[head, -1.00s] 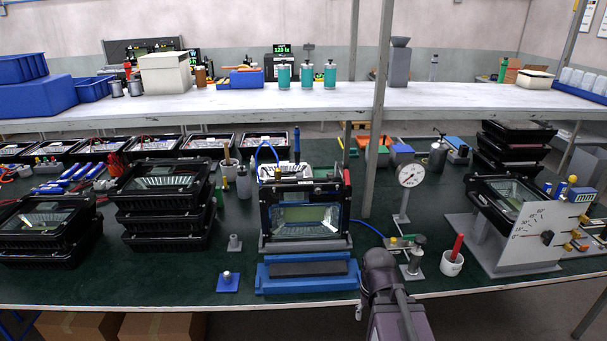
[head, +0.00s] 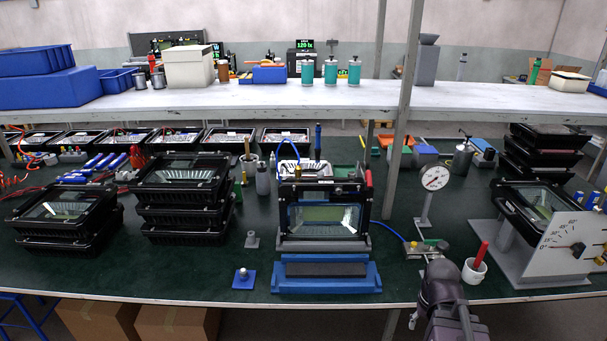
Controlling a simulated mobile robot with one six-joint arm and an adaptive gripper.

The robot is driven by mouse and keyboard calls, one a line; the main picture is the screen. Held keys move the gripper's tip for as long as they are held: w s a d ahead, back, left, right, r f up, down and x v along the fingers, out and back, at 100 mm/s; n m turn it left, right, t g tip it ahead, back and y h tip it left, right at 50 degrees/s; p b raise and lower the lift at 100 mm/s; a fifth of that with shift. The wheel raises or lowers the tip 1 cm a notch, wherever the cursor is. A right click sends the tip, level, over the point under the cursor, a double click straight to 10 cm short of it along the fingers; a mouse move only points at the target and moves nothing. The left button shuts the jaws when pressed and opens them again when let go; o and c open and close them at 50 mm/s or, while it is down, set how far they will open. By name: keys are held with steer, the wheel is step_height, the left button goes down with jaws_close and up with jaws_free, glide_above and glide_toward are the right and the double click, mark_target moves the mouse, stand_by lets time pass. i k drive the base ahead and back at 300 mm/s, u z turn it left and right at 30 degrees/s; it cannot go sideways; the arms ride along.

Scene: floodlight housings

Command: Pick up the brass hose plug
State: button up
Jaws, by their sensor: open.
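A small brass-coloured fitting (head: 411,247) sits by the end of the blue hose, left of the round gauge's stand in the head view. It is too small for me to tell whether it is the brass hose plug. A small metal knob (head: 243,274) stands on a blue square plate nearer the front edge; it looks more silver than brass. My dark arm link rises at the bottom, right of centre, in front of the bench. I cannot make out my gripper's fingertips, and nothing held is visible.
A pressure gauge (head: 434,178) and a white cup (head: 474,271) with a red handle stand to the right. Stacked black housings (head: 185,205) fill the left.

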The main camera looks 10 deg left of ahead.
mark_target(298, 169)
steer(key=u, duration=0.05)
steer(key=i, duration=1)
steer(key=z, duration=0.05)
